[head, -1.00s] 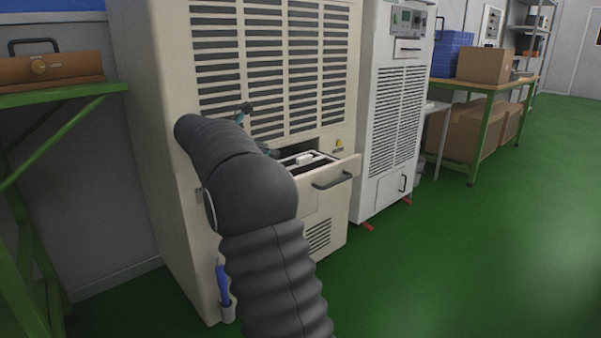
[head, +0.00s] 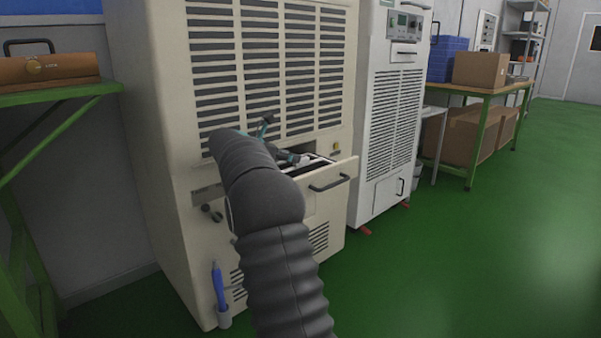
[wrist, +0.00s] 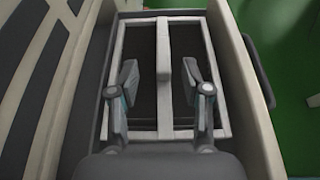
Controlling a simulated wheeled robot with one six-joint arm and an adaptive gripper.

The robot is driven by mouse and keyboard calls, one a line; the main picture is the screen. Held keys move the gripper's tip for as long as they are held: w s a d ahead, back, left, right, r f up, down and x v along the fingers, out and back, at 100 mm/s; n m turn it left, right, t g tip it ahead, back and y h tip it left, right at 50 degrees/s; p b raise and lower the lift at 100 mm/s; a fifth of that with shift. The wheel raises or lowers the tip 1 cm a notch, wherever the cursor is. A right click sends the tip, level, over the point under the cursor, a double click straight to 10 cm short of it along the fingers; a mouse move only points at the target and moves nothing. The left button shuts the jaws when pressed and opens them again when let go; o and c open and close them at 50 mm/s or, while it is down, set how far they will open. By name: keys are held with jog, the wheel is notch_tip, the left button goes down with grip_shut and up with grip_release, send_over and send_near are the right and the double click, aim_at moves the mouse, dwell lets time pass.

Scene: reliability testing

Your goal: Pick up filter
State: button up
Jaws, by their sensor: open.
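The filter (wrist: 142,40) is a dark rectangular panel with a pale frame and a raised pale bar (wrist: 163,50) along its middle. It lies in the open drawer (wrist: 238,95) of the beige cabinet. In the wrist view my gripper (wrist: 162,82) is open above the filter, one finger on each side of the bar, apart from it. How high the fingertips are above it I cannot tell. In the head view my gripper (head: 296,158) is over the drawer (head: 335,176), and my arm hides part of the drawer and most of the filter.
The beige cabinet (head: 165,120) stands close behind the drawer, with a blue-handled tool (head: 219,285) on its lower front. A white cabinet (head: 388,120) stands to the right. A green-framed bench (head: 60,110) is at left. The green floor (head: 480,250) at right is clear.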

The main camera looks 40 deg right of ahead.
aim_at(302, 158)
jog(key=x, duration=0.4)
jog(key=shift+s+d+f+b, duration=0.15)
jog(key=shift+d+b, duration=0.1)
jog(key=shift+b, duration=0.1)
grip_shut()
jog(key=shift+r+p, duration=0.3)
jog(key=shift+r, duration=0.5)
notch_tip(302, 158, up, 3)
jog(key=shift+f+p, duration=0.15)
jog(key=shift+p, duration=0.45)
jog(key=d+r+p, duration=0.4)
jog(key=d+r, duration=0.2)
jog(key=d, duration=0.5)
jog(key=shift+s+d+r+p, duration=0.2)
jog(key=shift+s+r+p, duration=0.1)
jog(key=shift+s+r, duration=0.15)
